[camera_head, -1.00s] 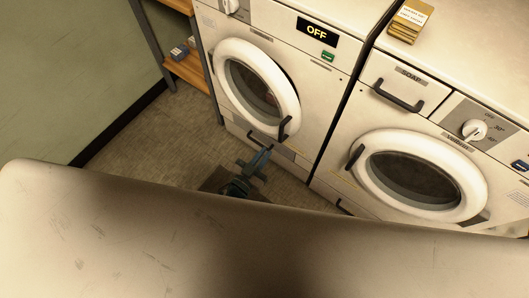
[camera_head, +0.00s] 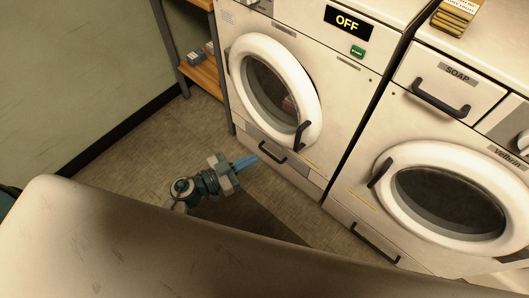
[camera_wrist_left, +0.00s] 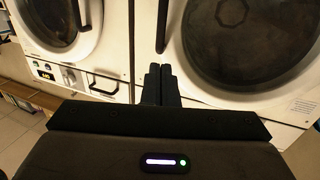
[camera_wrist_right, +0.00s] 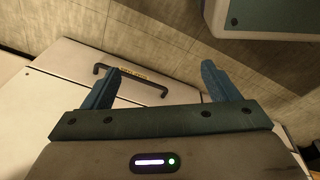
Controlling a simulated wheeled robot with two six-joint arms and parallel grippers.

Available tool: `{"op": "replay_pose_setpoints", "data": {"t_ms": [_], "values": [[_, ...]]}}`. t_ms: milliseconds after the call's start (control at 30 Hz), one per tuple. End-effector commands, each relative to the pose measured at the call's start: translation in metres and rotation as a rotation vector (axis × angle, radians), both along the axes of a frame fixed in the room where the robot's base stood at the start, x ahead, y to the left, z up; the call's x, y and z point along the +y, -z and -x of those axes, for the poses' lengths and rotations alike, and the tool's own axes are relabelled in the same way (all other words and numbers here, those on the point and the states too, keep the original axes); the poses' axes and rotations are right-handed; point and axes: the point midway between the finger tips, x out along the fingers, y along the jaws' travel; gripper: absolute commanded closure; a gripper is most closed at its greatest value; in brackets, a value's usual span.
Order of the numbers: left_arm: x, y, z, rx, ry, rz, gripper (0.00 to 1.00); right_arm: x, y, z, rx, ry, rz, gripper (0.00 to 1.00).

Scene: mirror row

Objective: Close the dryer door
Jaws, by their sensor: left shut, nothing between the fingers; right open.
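The dryer (camera_head: 352,92) is the left white machine with the OFF display. Its round white-rimmed door (camera_head: 238,70) has a dark handle (camera_head: 301,135) on its right side; I cannot tell whether there is a gap behind the rim. My right gripper (camera_wrist_right: 160,68) is open and empty in the right wrist view.
A second machine with a SOAP drawer (camera_head: 438,92) and a round door (camera_head: 393,220) stands close on the right. A wooden shelf (camera_head: 205,75) stands left of the dryer. A large pale surface (camera_head: 130,240) fills the foreground. A pale panel with a dark handle (camera_wrist_right: 150,86) shows in the right wrist view.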

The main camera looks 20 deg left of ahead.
Motion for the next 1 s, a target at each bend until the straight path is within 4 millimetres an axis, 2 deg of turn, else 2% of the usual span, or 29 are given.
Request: {"op": "replay_pose_setpoints", "data": {"t_ms": [500,700,1000], "values": [[-0.074,0.000,-0.074,-0.002,-0.001,0.005,1.00,-0.002,0.011,0.006,0.003,0.001,0.000,0.19],[-0.088,0.001,-0.088,-0.001,-0.001,0.002,1.00,-0.002,0.010,0.004,0.000,0.001,0.001,0.19],[-0.090,0.001,-0.091,-0.001,-0.001,0.001,1.00,-0.001,0.008,0.002,-0.004,0.001,0.000,0.19]]}}
